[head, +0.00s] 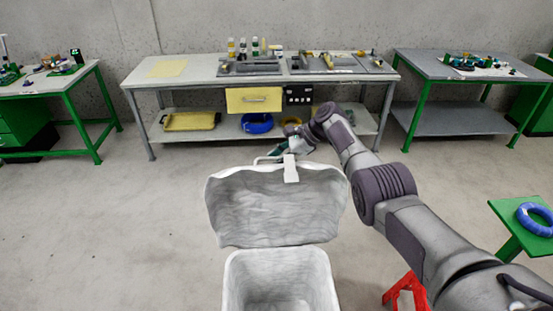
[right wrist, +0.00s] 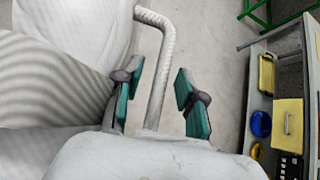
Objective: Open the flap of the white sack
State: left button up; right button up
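The white sack (head: 232,285) stands on the floor at the bottom centre of the head view, its top open. Its flap (head: 275,205) is raised, tilted up and back from the opening, with its wide face towards me. A white rope handle (head: 266,159) and a white tab (head: 291,170) are at the flap's far edge. My right gripper (head: 290,147) is at that edge, partly hidden. In the right wrist view, its green fingers (right wrist: 160,100) are apart, with the rope handle (right wrist: 168,45) running between them. My left gripper is not in view.
A workbench (head: 210,85) with tools and a yellow drawer (head: 253,100) stands behind the sack. A green stand with a blue cable coil (head: 535,219) is at the right. A red object (head: 405,290) is beside my right arm. The floor left of the sack is clear.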

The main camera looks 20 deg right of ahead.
jog(key=shift+r, duration=0.1)
jog(key=v, duration=1.1)
jog(key=shift+d+r, duration=0.2)
jog(key=shift+d, duration=0.15)
jog(key=shift+s+d, duration=0.1)
jog(key=shift+s, duration=0.1)
